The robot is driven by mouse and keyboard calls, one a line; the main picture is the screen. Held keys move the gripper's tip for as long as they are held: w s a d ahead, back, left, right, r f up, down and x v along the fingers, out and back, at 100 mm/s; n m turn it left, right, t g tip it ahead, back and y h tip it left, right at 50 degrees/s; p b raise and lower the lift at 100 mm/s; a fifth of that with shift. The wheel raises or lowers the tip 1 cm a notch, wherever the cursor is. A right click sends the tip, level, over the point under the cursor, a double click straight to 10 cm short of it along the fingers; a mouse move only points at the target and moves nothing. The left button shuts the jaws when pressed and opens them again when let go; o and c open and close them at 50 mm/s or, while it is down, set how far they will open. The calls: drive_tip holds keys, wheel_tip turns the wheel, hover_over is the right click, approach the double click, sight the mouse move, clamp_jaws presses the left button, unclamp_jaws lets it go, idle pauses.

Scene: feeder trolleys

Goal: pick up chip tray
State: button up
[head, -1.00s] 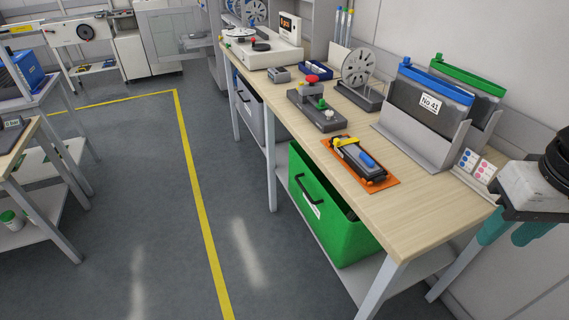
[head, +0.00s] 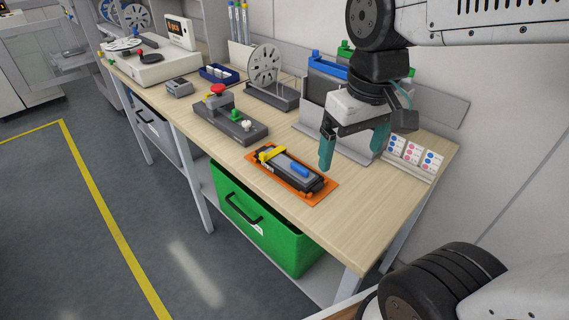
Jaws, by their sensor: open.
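My gripper (head: 354,146) hangs over the right part of the workbench with its teal fingers pointing down and apart. Nothing is between them. It is in front of the grey document holder and right of the orange mat. No item is clearly marked as the chip tray. A small dark blue tray (head: 207,76) with white pieces in it sits near the back of the bench, well left of my gripper; I cannot tell whether it is the chip tray.
A black tool with yellow and blue parts (head: 291,170) lies on an orange mat (head: 321,192). A grey press (head: 235,122) with a red knob and a reel stand (head: 268,93) are to its left. A green crate (head: 291,249) is below. The bench's front right is bare.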

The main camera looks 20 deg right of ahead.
drive_tip(key=w+f+n, duration=0.1)
drive_tip(key=w+f, duration=0.1)
drive_tip(key=w, duration=0.6)
drive_tip(key=n+g, duration=0.1)
drive_tip(key=n, duration=0.2)
hover_over(287, 164)
wheel_tip(287, 164, down, 11)
drive_tip(key=shift+s+r, duration=0.1)
drive_tip(key=shift+r, duration=0.05)
wheel_tip(287, 164, down, 6)
drive_tip(key=shift+d+f, duration=0.1)
drive_tip(key=shift+f, duration=0.7)
drive_tip(key=c, duration=1.2)
